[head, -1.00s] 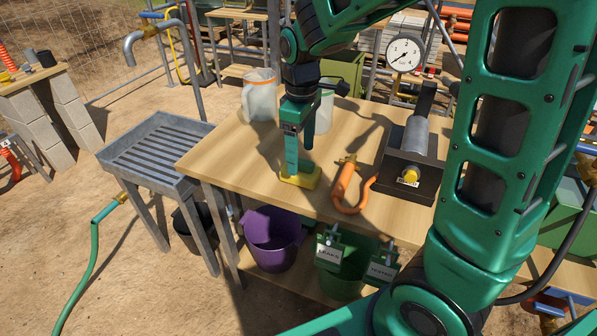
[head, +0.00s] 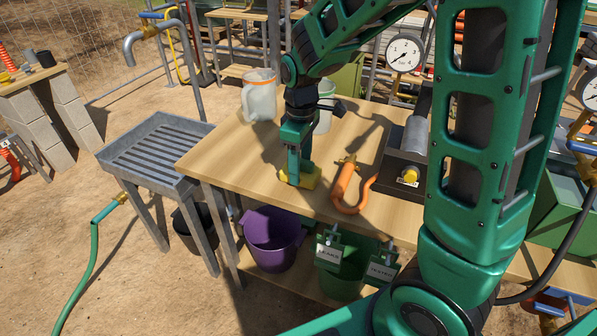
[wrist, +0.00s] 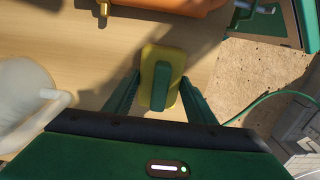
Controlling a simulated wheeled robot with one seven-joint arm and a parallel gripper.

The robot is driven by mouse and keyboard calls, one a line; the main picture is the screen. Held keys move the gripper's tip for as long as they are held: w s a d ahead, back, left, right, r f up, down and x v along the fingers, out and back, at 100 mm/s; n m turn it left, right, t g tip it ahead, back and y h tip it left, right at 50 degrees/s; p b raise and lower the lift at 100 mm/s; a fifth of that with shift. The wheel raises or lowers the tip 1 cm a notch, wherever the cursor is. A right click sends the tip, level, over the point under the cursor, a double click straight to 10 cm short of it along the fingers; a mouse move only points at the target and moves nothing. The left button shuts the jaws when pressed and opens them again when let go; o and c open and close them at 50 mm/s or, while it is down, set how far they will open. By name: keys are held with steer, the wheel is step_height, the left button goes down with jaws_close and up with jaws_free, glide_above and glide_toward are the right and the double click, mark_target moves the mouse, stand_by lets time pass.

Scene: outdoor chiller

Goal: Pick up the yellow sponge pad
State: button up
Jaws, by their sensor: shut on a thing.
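The yellow sponge pad (head: 312,178) is on the wooden workbench near its front edge. In the wrist view the pad (wrist: 149,64) shows a yellow block with a green strip along its middle. My gripper (head: 297,178) points down at the pad, and its lower end partly hides the pad in the head view. In the wrist view my fingers (wrist: 154,98) are on either side of the pad, and the gripper is shut on it. I cannot tell whether the pad is touching the bench or just above it.
An orange hook-shaped tool (head: 343,187) lies close to the right of the pad. A black box with a grey cylinder (head: 417,138) stands further right. A pitcher (head: 260,98) with an orange rim stands behind. A slatted metal drain stand (head: 158,152) is left of the workbench (head: 238,160).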

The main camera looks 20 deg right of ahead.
steer(key=shift+r, duration=0.1)
steer(key=shift+r, duration=0.4)
steer(key=r, duration=0.2)
steer(key=a+r, duration=0.1)
steer(key=r, duration=0.1)
steer(key=shift+s, duration=0.1)
steer(key=s+a+r, duration=0.2)
steer(key=a+r, duration=0.4)
steer(key=a, duration=0.4)
steer(key=shift+s+a, duration=0.2)
steer(key=shift+s, duration=0.1)
steer(key=shift+o, duration=0.9)
